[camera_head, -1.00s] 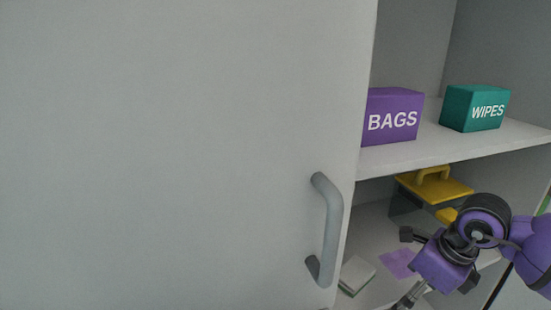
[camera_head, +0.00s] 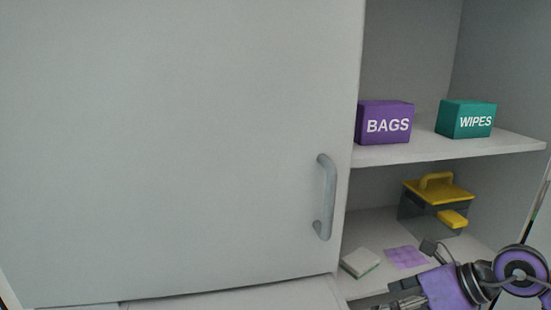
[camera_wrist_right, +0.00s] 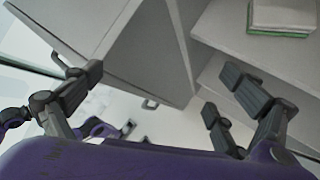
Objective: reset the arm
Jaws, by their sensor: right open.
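My right arm comes in at the lower right of the head view, and its gripper (camera_head: 398,303) is at the bottom edge, in front of the open shelves. In the right wrist view the right gripper (camera_wrist_right: 165,85) has its fingers spread wide with nothing between them. The large grey cabinet door (camera_head: 180,150) with its handle (camera_head: 325,197) fills the left of the head view. My left gripper does not show in the head view.
The upper shelf holds a purple BAGS box (camera_head: 386,122) and a teal WIPES box (camera_head: 466,119). The lower shelf holds a yellow-lidded bin (camera_head: 437,190), a sponge (camera_head: 360,262) and a purple cloth (camera_head: 407,257). The sponge also shows in the wrist view (camera_wrist_right: 283,15).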

